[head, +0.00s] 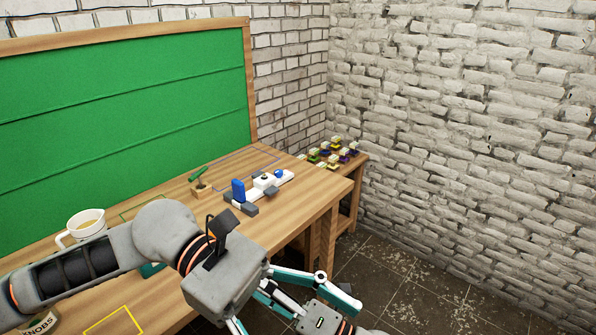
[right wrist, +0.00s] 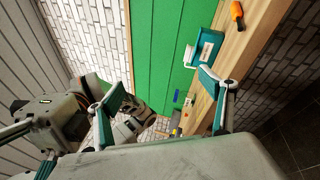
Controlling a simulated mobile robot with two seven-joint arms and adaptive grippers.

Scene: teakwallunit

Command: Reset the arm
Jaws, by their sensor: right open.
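In the head view my left arm comes in from the left over the workbench (head: 290,207). My left gripper (head: 270,305) points down and right past the bench's front edge. Its teal finger links overlap other grey and teal parts at the bottom, so its opening is unclear. In the right wrist view my right gripper (right wrist: 168,100) has its two teal fingers wide apart with nothing between them. Beyond the fingers are a green panel and the wooden bench edge. Grey arm parts of mine fill the left of that view.
A white mug (head: 88,224) and a KNOBS container (head: 40,322) stand near my left arm. A side table (head: 352,172) holds small coloured items. A teal box (right wrist: 208,46) sits near an orange-handled tool (right wrist: 237,13).

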